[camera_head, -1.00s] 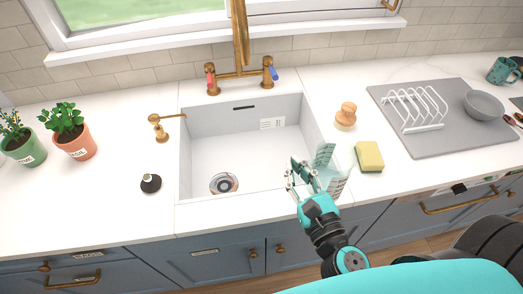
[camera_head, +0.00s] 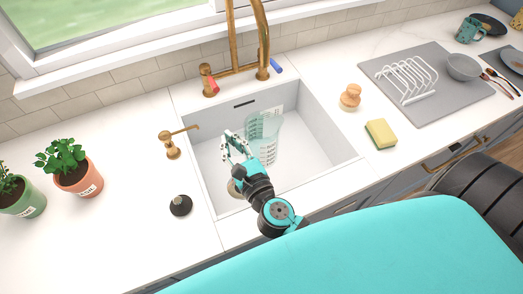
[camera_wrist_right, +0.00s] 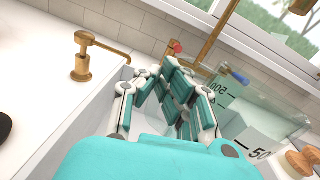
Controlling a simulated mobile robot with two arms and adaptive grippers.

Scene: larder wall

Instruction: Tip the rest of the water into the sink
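The clear measuring jug (camera_head: 268,138) with dark scale marks is above the white sink (camera_head: 318,118) in the head view. It looks close to upright. Its clear wall and numbers also show at the right of the wrist view (camera_wrist_right: 262,118). My right gripper (camera_head: 236,146) is at the jug's left side, its fingers closed where the handle would be; the handle itself is hidden. The fingers also show in the wrist view (camera_wrist_right: 172,95). I cannot make out the water level. The drain (camera_head: 234,188) is partly hidden by my right arm. My left gripper is not in view.
The brass tap (camera_head: 232,45) with red and blue levers stands behind the sink. A brass soap dispenser (camera_head: 172,147) and black stopper (camera_head: 181,205) are left of it. A brush (camera_head: 350,97) and sponge (camera_head: 380,134) stand right. Potted herbs (camera_head: 75,175) are far left.

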